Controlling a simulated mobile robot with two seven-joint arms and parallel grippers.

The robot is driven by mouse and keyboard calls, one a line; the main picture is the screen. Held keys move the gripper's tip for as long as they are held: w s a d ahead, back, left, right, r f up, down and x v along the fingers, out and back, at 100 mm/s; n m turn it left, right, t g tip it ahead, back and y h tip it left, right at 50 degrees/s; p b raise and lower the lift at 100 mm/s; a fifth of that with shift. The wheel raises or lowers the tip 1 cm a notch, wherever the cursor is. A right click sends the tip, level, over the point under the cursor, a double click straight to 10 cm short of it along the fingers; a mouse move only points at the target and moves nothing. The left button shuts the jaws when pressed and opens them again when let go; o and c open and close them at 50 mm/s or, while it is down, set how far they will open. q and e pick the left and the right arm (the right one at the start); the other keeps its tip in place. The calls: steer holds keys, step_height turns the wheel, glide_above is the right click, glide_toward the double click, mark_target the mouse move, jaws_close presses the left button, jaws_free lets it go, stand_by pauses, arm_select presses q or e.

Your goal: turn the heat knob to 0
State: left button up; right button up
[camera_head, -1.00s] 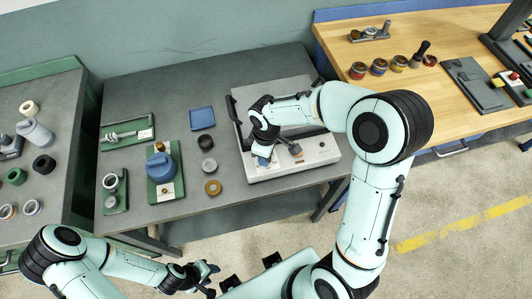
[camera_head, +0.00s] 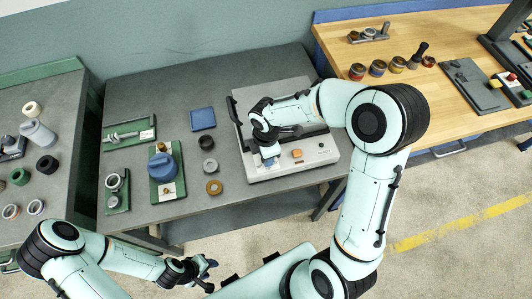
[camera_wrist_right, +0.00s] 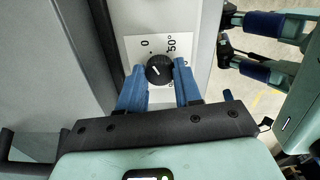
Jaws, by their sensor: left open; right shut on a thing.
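The heat knob (camera_wrist_right: 159,70) is black with a white pointer line, on a white dial plate (camera_wrist_right: 133,47) marked 0 and 50°. In the right wrist view its line slants toward the upper left, roughly to the side of the 0. My right gripper (camera_wrist_right: 160,80) has its blue fingers on either side of the knob and is shut on it. In the head view the right gripper (camera_head: 269,156) is at the front of the grey machine (camera_head: 285,172) and hides the knob. My left gripper (camera_head: 205,272) is open and empty, in front of the table.
The table's front strip is mostly clear.

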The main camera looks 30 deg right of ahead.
stand_by(0.3)
steer(key=o, duration=1)
steer(key=shift+o, duration=0.2)
steer(key=shift+r, duration=0.1)
arm_select(q)
steer(key=shift+w+r+p, duration=0.7)
steer(key=shift+w+r, duration=0.25)
arm_select(e)
step_height(320, 180, up, 13)
steer(key=shift+r, duration=0.15)
